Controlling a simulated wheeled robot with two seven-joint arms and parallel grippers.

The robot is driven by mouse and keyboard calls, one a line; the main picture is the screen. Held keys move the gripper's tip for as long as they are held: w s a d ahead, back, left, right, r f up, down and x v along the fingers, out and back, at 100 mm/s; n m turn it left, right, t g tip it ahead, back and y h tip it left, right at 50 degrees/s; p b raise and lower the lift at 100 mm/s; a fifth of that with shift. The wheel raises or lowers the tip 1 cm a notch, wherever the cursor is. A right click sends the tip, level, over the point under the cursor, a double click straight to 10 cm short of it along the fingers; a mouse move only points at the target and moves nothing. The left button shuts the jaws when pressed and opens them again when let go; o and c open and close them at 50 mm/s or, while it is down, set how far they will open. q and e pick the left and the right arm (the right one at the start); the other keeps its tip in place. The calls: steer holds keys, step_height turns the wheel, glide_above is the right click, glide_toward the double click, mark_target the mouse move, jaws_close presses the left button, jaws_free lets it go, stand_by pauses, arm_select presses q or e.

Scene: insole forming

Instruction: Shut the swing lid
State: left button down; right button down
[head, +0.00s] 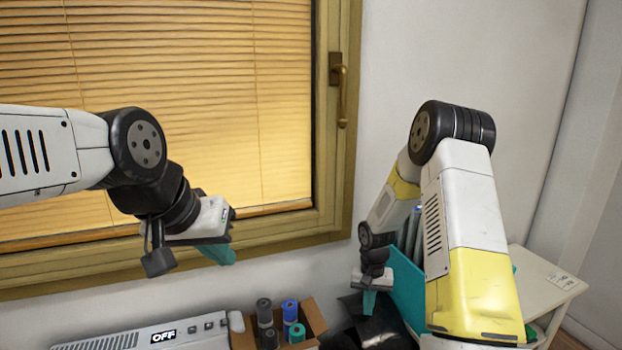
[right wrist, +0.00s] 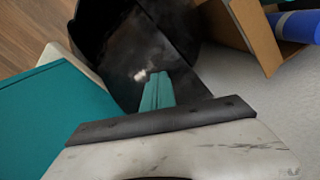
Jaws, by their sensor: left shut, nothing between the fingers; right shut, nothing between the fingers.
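A black, glossy bin-like object (head: 350,307) shows low in the head view, partly cut off and partly behind my right arm. In the right wrist view its dark smooth surface (right wrist: 115,50) fills the upper middle. I cannot tell for sure which part is the swing lid or how far it stands open. My right gripper (head: 369,303) is shut and empty, pointing down over the black object. Its teal fingertips (right wrist: 157,90) lie against the dark surface in the right wrist view, but contact is unclear. My left gripper (head: 222,255) is shut and empty, raised before the window.
A cardboard box (head: 313,318) with several coloured rolls stands left of the black object. A pale machine with an OFF display (head: 163,336) is farther left. A teal holder (head: 405,285) and white table (head: 545,285) are at right. The wall is behind.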

steer(key=shift+f, duration=3.25)
step_height(320, 180, up, 12)
steer(key=shift+r, duration=0.1)
step_height(320, 180, up, 10)
steer(key=t, duration=0.1)
glide_above(366, 322)
steer(key=s+r+n+t, duration=0.1)
steer(key=s+r+t, duration=0.1)
steer(key=s+r, duration=0.6)
steer(key=s+a+r+n+t+y, duration=0.1)
steer(key=s+r+t+y, duration=0.1)
steer(key=s+r, duration=0.9)
steer(key=s+t, duration=0.1)
steer(key=s, duration=0.2)
steer(key=shift+a+r+n, duration=0.3)
steer(key=shift+s, duration=0.1)
